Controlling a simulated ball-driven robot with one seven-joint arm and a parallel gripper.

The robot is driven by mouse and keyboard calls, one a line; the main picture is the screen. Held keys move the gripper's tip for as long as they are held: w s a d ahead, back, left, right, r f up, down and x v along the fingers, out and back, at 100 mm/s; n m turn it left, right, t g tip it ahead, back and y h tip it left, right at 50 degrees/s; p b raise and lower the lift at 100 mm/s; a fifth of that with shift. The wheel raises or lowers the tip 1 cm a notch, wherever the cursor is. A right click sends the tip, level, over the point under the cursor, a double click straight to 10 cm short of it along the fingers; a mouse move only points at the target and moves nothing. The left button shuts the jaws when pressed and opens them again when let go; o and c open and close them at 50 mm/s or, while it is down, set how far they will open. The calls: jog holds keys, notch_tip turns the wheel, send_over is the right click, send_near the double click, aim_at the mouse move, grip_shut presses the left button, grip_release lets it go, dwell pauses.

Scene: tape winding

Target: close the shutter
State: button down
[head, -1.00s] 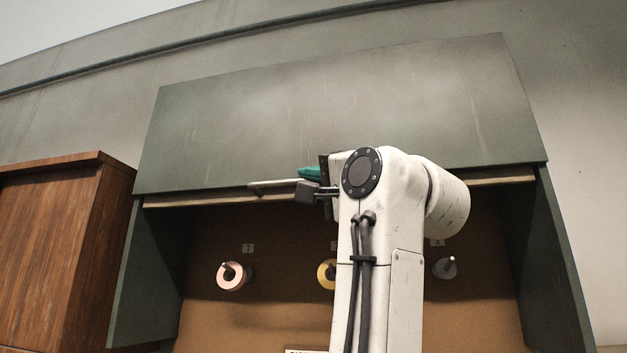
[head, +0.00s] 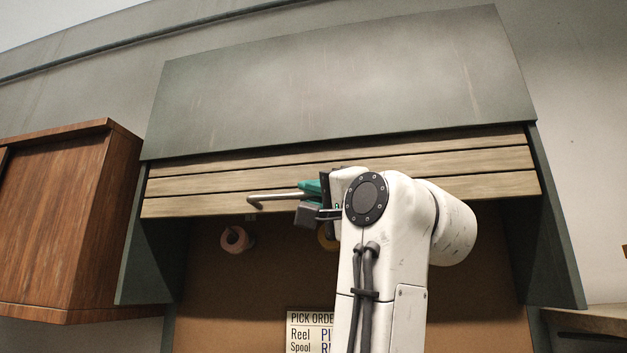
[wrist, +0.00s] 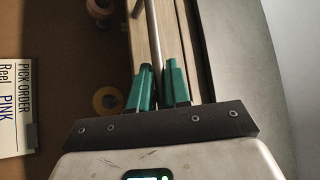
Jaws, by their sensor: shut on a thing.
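The shutter (head: 420,170) is made of wooden slats and hangs partly down below the dark green housing of the cabinet, covering only the upper part of the opening. A grey bar handle (head: 275,197) runs along its lowest slat. My gripper (head: 312,200) is shut on this handle, near the middle of the shutter. In the wrist view the handle (wrist: 157,45) passes between the two green fingers of my gripper (wrist: 160,88). My arm hides the right part of the opening in the head view.
A pink reel (head: 236,239) and a yellow reel (head: 327,236) hang on the brown back panel behind the shutter. A pick order card (head: 308,332) is below them. A wooden cabinet (head: 65,220) stands at the left. The space below the shutter's lower edge looks clear.

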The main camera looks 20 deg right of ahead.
notch_tip(320, 180, down, 18)
jog(key=b, duration=0.8)
jog(key=shift+b, duration=0.4)
jog(key=shift+d, duration=0.1)
jog(key=c, duration=1.2)
grip_release()
jog(key=shift+r, duration=0.15)
jog(key=b+v, duration=0.2)
jog(key=v, duration=0.8)
jog(key=shift+s, duration=0.35)
jog(key=shift+d+f, duration=0.1)
jog(key=shift+f, duration=0.15)
